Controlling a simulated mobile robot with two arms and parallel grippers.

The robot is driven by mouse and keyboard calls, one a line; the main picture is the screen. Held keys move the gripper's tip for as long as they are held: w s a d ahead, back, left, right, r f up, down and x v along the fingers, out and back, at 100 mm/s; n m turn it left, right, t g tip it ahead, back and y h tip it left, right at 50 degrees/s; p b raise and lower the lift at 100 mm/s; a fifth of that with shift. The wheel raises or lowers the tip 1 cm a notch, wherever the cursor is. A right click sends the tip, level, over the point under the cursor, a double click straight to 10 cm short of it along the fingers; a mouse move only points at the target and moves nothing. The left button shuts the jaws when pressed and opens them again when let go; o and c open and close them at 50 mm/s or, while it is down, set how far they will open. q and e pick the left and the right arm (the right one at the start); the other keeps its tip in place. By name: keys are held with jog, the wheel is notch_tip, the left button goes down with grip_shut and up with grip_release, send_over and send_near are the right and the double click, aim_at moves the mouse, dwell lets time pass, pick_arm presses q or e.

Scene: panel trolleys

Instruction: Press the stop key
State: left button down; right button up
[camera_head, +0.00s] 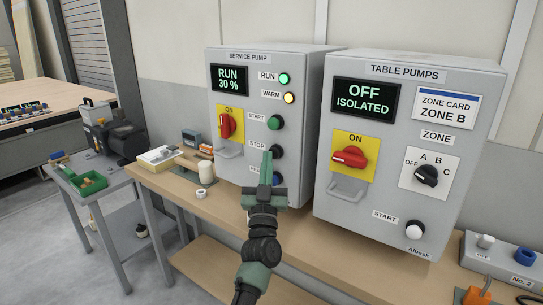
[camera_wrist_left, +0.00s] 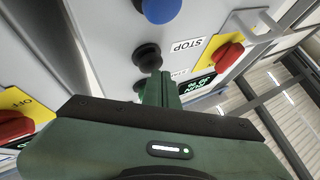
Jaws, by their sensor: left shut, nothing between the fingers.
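The grey SERVICE PUMP panel (camera_head: 238,175) stands on the bench, its display (camera_head: 229,79) reading RUN 30 %. Its black stop key (camera_head: 278,151) sits beside the STOP label, below the green start key (camera_head: 274,122). The stop key also shows in the left wrist view (camera_wrist_left: 147,55), next to the upside-down STOP label. My left gripper (camera_head: 267,157) is shut and empty, in front of the panel, its tips just left of the stop key in the head view. In the left wrist view the fingertips (camera_wrist_left: 158,79) lie close to the stop key; I cannot tell whether they touch.
A blue key (camera_wrist_left: 161,10) neighbours the stop key, partly behind my gripper in the head view. The TABLE PUMPS panel (camera_head: 390,210) stands to the right, its display (camera_head: 366,99) reading OFF ISOLATED. A tape roll (camera_head: 201,193) and small items lie left on the bench (camera_head: 222,222).

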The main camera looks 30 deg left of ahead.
pick_arm(q)
jog(key=shift+w, duration=0.4)
dwell(0.6)
jog(key=shift+s+p, duration=0.6)
jog(key=shift+s, duration=0.6)
jog(key=shift+s+a+p, duration=0.15)
jog(key=shift+s+p, duration=0.5)
jog(key=shift+s, duration=0.6)
jog(key=shift+s+a+p, duration=0.1)
jog(key=shift+s+p, duration=0.5)
jog(key=shift+s, duration=0.65)
